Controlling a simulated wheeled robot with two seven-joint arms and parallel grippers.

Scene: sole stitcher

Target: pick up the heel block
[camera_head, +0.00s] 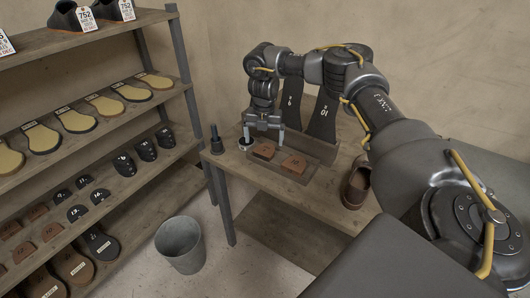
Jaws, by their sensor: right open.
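Two reddish-brown heel blocks lie in a shallow wooden tray (322,150) on the workbench. One heel block (264,151) is at the tray's left, and the other heel block (294,164) is to its right and nearer the front. My right gripper (264,142) points down just above the left block, with its two fingers apart on either side of it. It looks empty. I cannot tell whether the fingertips touch the block. My left gripper is not in view.
A brown shoe (355,187) stands on the workbench (253,177) right of the tray. Dark numbered forms (322,118) stand behind it. A shelf rack (100,130) with soles and small blocks is at the left. A grey bucket (180,245) stands on the floor.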

